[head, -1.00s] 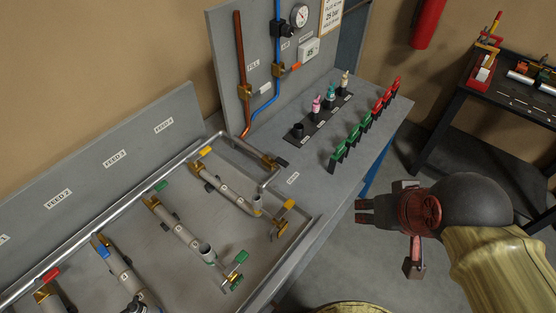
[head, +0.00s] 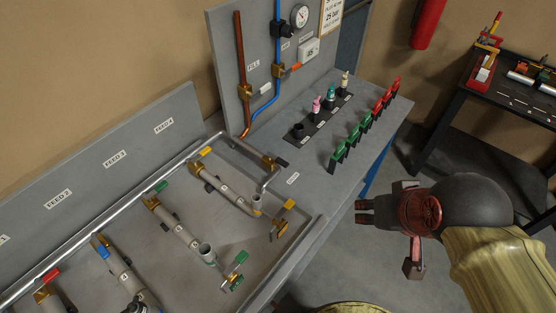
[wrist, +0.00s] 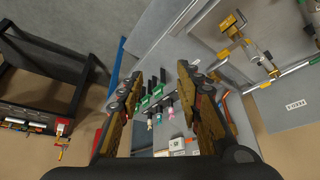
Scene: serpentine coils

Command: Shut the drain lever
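No lever carries a label I can read as drain. Another brass valve with a yellow handle (head: 289,204) is nearer the bench edge. My gripper (head: 408,228) is over the floor right of the bench, well apart from both. In the wrist view my gripper (wrist: 160,72) has its two fingers spread, with nothing between them.
The bench (head: 330,194) holds several green and red clips (head: 365,124) and a dark strip with small bottles (head: 317,104). An upright panel (head: 228,70) with pipes and a gauge stands behind. A dark table (head: 510,92) is at right. Floor lies between.

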